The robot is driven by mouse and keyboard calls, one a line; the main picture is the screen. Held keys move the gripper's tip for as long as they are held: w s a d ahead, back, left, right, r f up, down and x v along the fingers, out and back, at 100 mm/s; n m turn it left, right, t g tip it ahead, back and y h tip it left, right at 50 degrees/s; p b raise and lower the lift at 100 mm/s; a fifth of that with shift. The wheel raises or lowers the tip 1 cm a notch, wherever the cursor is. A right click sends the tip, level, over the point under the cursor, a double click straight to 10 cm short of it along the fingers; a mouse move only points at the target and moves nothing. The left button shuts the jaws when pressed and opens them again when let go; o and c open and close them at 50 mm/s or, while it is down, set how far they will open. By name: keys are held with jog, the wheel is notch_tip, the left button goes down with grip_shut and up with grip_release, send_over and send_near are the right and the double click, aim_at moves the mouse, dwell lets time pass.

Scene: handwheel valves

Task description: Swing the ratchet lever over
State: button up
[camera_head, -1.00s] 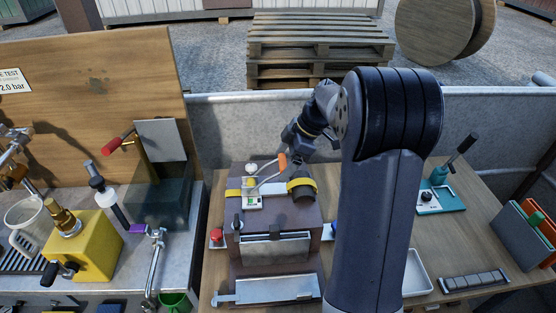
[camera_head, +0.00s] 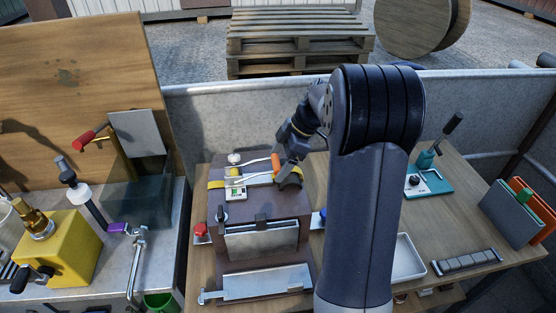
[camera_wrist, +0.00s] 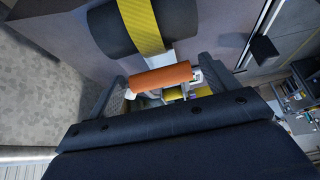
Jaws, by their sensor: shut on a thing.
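The ratchet lever has an orange grip (camera_head: 276,163) and a pale metal arm running left to the ratchet on top of a brown box (camera_head: 265,208). A yellow strap (camera_head: 215,184) crosses the box top to a dark roller (camera_head: 291,184) at its right end. My gripper (camera_head: 283,163) is shut on the orange grip, above the box's right side. In the wrist view the orange grip (camera_wrist: 162,77) lies crosswise between my fingers (camera_wrist: 163,84), beside the dark roller with its yellow strap (camera_wrist: 140,22). My gripper's body hides much of the ratchet in that view.
A white knob (camera_head: 234,158) and a small white-and-green plate (camera_head: 236,193) are on the box top. A red knob (camera_head: 200,230) is at its left. A metal panel (camera_head: 168,112) stands behind. A teal valve base (camera_head: 428,182) and white tray (camera_head: 408,260) are to the right.

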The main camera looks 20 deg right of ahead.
jog(key=o, duration=0.7)
jog(key=shift+d, duration=0.2)
jog(key=shift+r, duration=0.1)
notch_tip(320, 180, up, 7)
jog(key=p, duration=0.4)
jog(key=shift+a, duration=0.1)
jog(key=b+v, duration=0.1)
jog(key=v, duration=0.9)
jog(key=shift+d+r, duration=0.2)
jog(key=shift+r, duration=0.1)
jog(key=shift+f, duration=0.1)
